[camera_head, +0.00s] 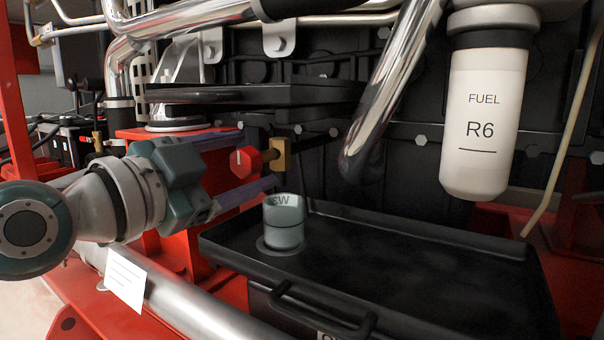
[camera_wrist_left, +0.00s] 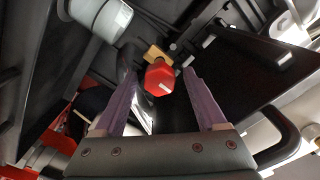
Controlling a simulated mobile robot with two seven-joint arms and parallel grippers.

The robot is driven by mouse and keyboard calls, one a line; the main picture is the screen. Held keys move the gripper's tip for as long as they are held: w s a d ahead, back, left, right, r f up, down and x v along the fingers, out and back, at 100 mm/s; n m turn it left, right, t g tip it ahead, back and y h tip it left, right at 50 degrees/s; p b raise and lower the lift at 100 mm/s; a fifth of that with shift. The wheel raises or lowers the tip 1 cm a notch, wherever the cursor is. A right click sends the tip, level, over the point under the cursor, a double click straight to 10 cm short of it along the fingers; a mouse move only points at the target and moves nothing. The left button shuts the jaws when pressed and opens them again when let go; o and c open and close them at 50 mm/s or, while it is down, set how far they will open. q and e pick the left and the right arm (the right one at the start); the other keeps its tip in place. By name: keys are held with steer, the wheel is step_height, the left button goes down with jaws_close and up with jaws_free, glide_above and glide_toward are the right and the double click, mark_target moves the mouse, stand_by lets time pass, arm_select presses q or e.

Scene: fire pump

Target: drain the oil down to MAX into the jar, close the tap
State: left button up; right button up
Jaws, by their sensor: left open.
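The tap has a red knob (camera_head: 243,161) with a white mark and a brass body (camera_head: 281,158). It sits on the dark engine side above the tray. The knob also shows in the left wrist view (camera_wrist_left: 159,78), between and beyond the fingertips. My left gripper (camera_head: 256,160) comes in from the left, its two purple fingers open around the knob's level; I cannot tell whether they touch it. In the left wrist view the fingers (camera_wrist_left: 158,88) are apart. The jar (camera_head: 284,222), pale with dark lettering, stands upright on the tray below the tap. The oil level and the MAX mark are not readable.
The black tray (camera_head: 430,240) with a front handle (camera_head: 318,312) lies under the tap. A white fuel filter (camera_head: 484,115) hangs at right. A chrome pipe (camera_head: 385,95) slopes down behind the tray. A white tag (camera_head: 125,281) hangs at lower left. The tray's right side is clear.

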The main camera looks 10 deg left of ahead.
arm_select(q)
steer(key=shift+w+d, duration=0.2)
steer(key=shift+w, duration=0.2)
jaws_close()
stand_by(0.4)
